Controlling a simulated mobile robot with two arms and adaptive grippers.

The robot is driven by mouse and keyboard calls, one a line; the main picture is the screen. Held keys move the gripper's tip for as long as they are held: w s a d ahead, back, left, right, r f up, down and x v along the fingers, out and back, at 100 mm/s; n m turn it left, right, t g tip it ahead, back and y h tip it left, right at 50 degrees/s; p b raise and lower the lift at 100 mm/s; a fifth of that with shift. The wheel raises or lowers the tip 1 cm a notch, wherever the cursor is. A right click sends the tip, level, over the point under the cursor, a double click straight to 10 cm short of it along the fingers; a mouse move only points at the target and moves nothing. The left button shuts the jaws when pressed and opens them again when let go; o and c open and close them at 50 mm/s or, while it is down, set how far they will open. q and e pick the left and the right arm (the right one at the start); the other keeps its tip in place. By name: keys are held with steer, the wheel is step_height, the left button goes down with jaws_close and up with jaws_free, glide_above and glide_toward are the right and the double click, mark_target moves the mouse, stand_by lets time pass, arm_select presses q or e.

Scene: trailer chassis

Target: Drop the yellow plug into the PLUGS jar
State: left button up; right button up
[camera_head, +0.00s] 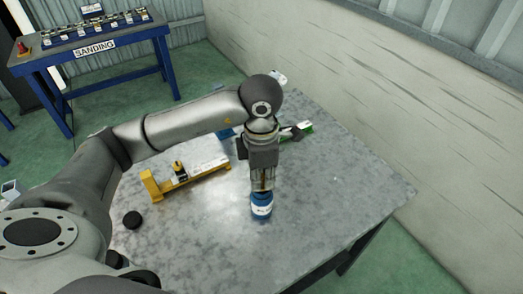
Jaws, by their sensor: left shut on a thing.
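My left gripper (262,187) points down over a small blue jar (261,213) with a white label, on the grey metal table (340,200). The label is too small to read. The gripper's fingertips are at the jar's mouth, seen from above, and hide part of its rim. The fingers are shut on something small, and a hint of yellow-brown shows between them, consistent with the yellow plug. Most of it is hidden by the fingers. My right gripper is not in view.
A yellow fixture (152,184) with a white-labelled bar lies left of the jar. A green-edged brush-like tool (305,128) lies behind the arm. The table's right side is clear; a wall stands behind.

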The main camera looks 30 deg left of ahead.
arm_select(q)
steer(key=n, duration=0.4)
steer(key=w+r+n+p, duration=0.1)
steer(key=shift+a+n, duration=0.25)
steer(key=shift+n, duration=0.15)
steer(key=w+n, duration=0.1)
steer(key=n, duration=0.4)
steer(key=n+b, duration=0.4)
steer(key=n, duration=0.8)
glide_above(262, 200)
steer(key=w+a, duration=0.1)
steer(key=w, duration=0.1)
steer(key=shift+f, duration=4.1)
steer(key=shift+w+a, duration=0.1)
steer(key=shift+a, duration=0.05)
steer(key=o, duration=0.8)
steer(key=shift+r, duration=0.15)
